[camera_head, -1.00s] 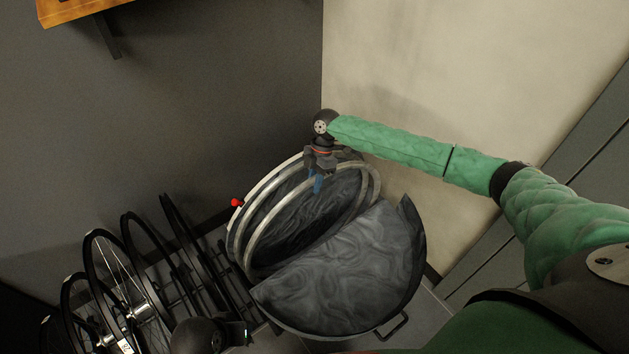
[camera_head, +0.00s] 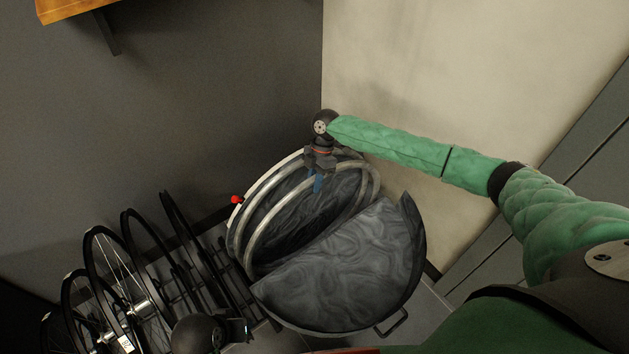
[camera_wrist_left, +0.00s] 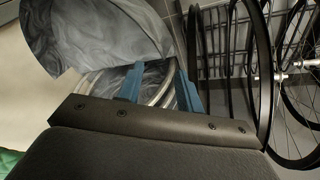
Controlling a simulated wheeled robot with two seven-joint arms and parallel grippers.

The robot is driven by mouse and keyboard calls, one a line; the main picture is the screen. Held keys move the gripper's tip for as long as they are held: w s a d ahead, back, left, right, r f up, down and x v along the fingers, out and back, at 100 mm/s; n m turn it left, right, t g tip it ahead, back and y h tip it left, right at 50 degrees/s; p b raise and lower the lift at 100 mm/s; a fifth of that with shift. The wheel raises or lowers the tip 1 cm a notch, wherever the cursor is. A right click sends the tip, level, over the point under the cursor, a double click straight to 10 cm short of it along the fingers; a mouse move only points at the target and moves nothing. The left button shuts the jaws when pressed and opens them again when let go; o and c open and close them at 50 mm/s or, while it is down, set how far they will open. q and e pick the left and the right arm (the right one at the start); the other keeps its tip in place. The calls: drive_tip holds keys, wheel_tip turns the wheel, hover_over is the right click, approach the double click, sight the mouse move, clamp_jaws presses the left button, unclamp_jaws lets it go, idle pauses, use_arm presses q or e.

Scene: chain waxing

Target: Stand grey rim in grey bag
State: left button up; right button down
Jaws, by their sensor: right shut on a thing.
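The grey bag (camera_head: 345,265) stands on the floor in the corner, its mouth open and a broad grey flap at the front. The grey rim (camera_head: 258,215) shows as pale hoops in the mouth, tilted on edge; its lower part is hidden by the bag. My right gripper (camera_head: 318,184) is shut on the top of the rim. My left gripper (camera_head: 245,328) is low beside the bag, mostly hidden in the head view. In the left wrist view its blue fingers (camera_wrist_left: 160,88) are apart and empty, with the bag (camera_wrist_left: 95,40) beyond them.
Several black wheels (camera_head: 125,255) stand in a rack left of the bag, close to my left gripper. Dark and pale walls meet behind the bag. A wooden shelf (camera_head: 75,8) is at the upper left. A handle (camera_head: 393,324) sticks out at the bag's front right.

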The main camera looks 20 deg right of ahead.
use_arm(q)
drive_tip(key=shift+f, duration=0.15)
use_arm(e)
drive_tip(key=shift+w+a, duration=0.3)
drive_tip(key=shift+w, duration=0.55)
drive_tip(key=c, duration=1.2)
unclamp_jaws()
drive_tip(key=shift+c, duration=0.2)
use_arm(q)
drive_tip(key=shift+a, duration=0.1)
drive_tip(key=shift+f+b, duration=0.75)
drive_tip(key=shift+b, duration=0.2)
use_arm(e)
drive_tip(key=v, duration=0.8)
